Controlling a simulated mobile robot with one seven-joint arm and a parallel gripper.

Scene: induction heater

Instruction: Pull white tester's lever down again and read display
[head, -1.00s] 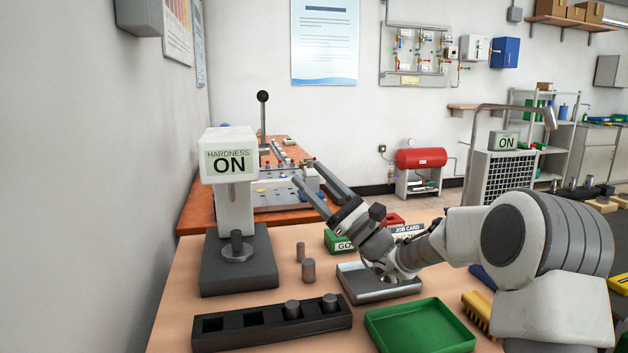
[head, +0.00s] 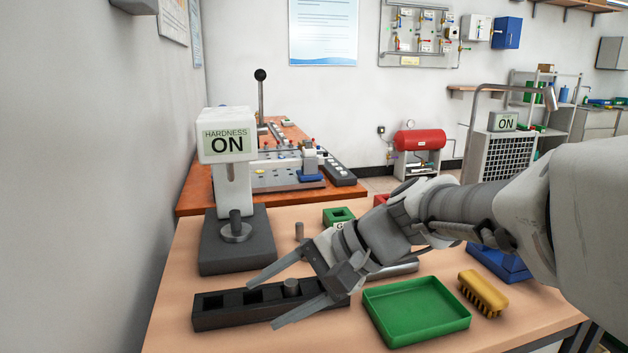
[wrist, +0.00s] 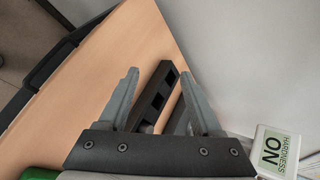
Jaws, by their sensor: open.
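The white tester (head: 230,165) stands at the left of the table on a dark base; its display (head: 227,143) reads "HARDNESS ON", with no number. The display also shows at the lower right of the wrist view (wrist: 276,153). A lever (head: 261,95) with a black ball knob rises upright just right of the tester's head. A small dark cylinder (head: 235,222) stands on the tester's round anvil. My gripper (head: 266,304) is open and empty, its fingers over the dark slotted block (head: 222,318), in front of the tester and well below the lever.
A grey cylinder (head: 291,287) sits in the block and another (head: 299,231) stands behind my gripper. A wall is close on the left.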

